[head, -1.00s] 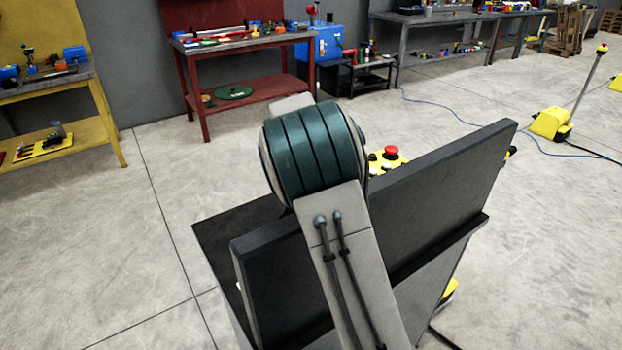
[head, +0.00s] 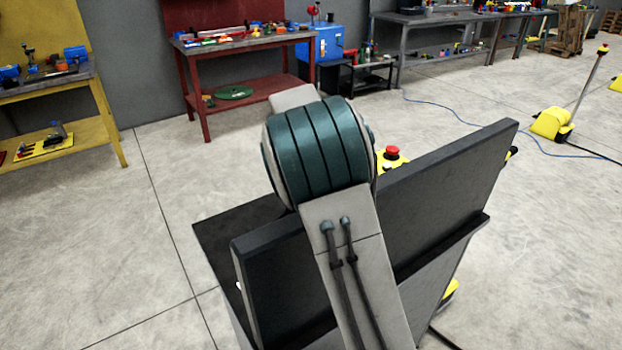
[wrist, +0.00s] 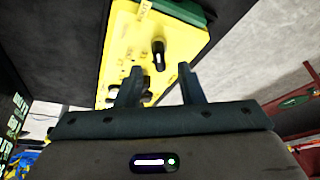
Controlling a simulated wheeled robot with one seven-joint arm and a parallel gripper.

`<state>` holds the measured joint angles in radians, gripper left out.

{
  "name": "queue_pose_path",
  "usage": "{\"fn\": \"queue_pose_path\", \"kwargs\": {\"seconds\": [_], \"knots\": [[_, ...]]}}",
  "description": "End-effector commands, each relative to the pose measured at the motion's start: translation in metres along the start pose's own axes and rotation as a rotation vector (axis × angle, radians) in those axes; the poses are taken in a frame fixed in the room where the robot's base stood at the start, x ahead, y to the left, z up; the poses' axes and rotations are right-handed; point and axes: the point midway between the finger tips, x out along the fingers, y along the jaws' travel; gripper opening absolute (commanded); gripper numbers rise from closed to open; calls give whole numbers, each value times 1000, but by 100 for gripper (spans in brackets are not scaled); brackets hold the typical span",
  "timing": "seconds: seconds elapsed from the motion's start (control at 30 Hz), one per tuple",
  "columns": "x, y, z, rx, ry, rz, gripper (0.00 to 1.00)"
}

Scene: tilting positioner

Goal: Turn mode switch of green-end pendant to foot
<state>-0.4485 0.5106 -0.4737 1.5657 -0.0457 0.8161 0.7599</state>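The green-end pendant is a yellow box (wrist: 192,38) with a green end (wrist: 185,10) at the top of the wrist view. A black switch knob (wrist: 158,54) with a pale mark stands on its face. Small labels beside it are too blurred to read. My gripper (wrist: 160,69) is open, its two fingers apart and pointing at the pendant face. The knob appears just beyond and between the fingertips; I cannot tell whether they touch it. In the head view, part of a yellow pendant with a red button (head: 392,152) shows behind my arm, which hides my gripper.
Further dark knobs (wrist: 147,95) show lower on the pendant, partly behind the left finger. A dark tilted panel (head: 440,200) stands close beside my arm. A red workbench (head: 245,45) and a yellow bench (head: 60,85) stand farther back, with open floor between.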

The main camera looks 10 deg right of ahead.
Motion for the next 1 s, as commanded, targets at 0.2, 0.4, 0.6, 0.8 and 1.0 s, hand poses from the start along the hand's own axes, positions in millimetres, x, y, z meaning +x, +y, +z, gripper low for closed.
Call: {"fn": "queue_pose_path", "kwargs": {"seconds": [0.2,0.4,0.6,0.8,1.0], "knots": [[-53,-1,0,-1,3,-5,35],[-90,-1,0,-1,2,-4,35],[-107,0,0,-1,2,-1,35],[-109,0,0,-1,1,0,35],[-112,2,-1,-3,-2,-3,35]]}}
